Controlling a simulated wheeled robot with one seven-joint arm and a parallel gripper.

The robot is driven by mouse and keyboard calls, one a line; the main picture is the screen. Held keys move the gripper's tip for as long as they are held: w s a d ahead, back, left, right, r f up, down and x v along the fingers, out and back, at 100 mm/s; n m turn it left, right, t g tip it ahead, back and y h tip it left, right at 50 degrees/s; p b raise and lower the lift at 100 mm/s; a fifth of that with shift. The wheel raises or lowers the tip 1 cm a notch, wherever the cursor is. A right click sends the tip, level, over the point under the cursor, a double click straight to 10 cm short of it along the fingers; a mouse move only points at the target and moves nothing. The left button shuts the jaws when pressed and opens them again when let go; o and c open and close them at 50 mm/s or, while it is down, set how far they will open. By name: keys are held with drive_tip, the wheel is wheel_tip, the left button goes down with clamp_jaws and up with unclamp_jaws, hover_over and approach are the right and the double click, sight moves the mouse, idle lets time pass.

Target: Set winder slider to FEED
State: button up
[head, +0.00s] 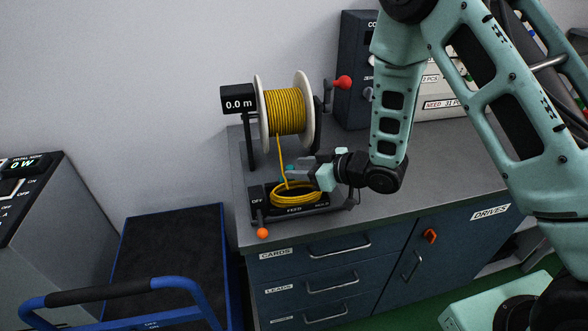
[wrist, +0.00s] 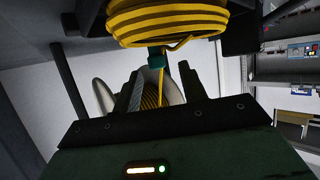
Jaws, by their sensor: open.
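The winder has a white-flanged spool of yellow cable (head: 284,112) above a black base (head: 312,212). The base's front is marked OFF at the left, FEED in the middle and a partly legible word at the right. The slider's orange knob (head: 262,232) is at the left end, below OFF. A yellow coil (head: 296,194) lies on the base; it also shows at the top of the wrist view (wrist: 165,20). My gripper (head: 290,172) is open, just above and behind the coil, right of the hanging cable strand and apart from the knob. The knob is not visible in the wrist view.
A display reading 0.0 m (head: 238,105) stands left of the spool, and a red-knobbed crank (head: 343,82) at its right. The grey bench top (head: 430,165) is clear to the right. A blue-handled cart (head: 170,265) stands at the left, beside the drawers.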

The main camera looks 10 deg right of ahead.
drive_tip(key=p+v, duration=0.7)
drive_tip(key=v, duration=0.8)
drive_tip(key=shift+p, duration=0.4)
drive_tip(key=shift+a, duration=0.1)
drive_tip(key=s+a+r+g+h+b, duration=0.1)
drive_tip(key=a+r+g+h+b, duration=0.2)
drive_tip(key=a+h, duration=0.35)
drive_tip(key=s+a+r+g+h+b, duration=0.1)
drive_tip(key=s+a+r+g, duration=0.1)
drive_tip(key=s, duration=0.8)
drive_tip(key=s+a+r+m+g+h+b, duration=0.1)
drive_tip(key=s+r+g, duration=0.3)
drive_tip(key=s, duration=0.6)
drive_tip(key=shift+s+a+g, duration=0.3)
drive_tip(key=shift+a, duration=0.4)
